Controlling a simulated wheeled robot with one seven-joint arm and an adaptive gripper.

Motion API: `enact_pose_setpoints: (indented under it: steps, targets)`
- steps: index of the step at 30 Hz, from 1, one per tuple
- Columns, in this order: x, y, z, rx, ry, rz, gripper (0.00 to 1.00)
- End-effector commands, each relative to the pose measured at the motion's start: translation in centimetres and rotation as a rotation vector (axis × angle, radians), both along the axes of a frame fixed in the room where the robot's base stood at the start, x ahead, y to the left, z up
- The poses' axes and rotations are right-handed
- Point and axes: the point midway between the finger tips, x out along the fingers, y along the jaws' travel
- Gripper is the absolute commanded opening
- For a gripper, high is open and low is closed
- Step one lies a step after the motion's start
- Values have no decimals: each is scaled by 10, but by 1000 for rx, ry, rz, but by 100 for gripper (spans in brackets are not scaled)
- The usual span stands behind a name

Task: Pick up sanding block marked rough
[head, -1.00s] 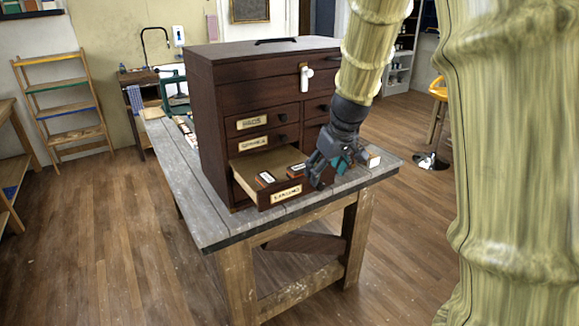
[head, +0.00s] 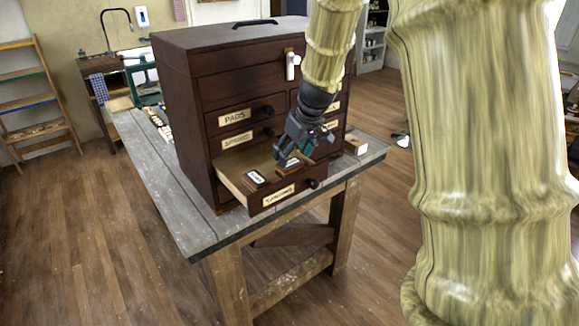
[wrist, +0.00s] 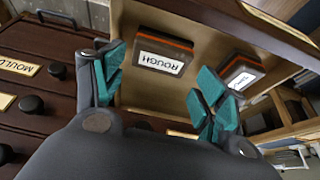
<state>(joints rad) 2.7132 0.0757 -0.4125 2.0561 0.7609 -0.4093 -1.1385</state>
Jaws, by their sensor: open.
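The sanding block marked ROUGH (wrist: 162,62) lies flat in the open drawer (head: 235,192), dark with an orange layer and a white label. In the head view it appears to be the right-hand block (head: 285,169), partly covered by my gripper (head: 294,150). A second similar block (head: 254,180) lies to its left; it also shows in the wrist view (wrist: 241,72), partly behind a finger, its label unreadable. My gripper is open and empty above the drawer. In the wrist view its teal fingers (wrist: 160,82) are spread, with the ROUGH block beyond the gap.
The dark wooden chest (head: 185,110) has other closed, labelled drawers with protruding knobs (head: 267,110). It stands on a grey workbench (head: 165,190). A small wooden block (head: 356,146) sits on the bench to the right. The floor before the bench is clear.

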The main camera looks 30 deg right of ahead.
Motion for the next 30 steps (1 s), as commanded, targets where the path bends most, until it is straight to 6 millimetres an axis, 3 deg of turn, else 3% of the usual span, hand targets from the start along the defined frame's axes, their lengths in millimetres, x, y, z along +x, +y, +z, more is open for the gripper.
enact_pose_setpoints:
  steps: [7,19,30]
  targets:
    - [3,-1,-9,1,1,-4,72]
    - [16,-1,-45,1,0,-5,72]
    - [18,-1,-50,-1,-1,-6,70]
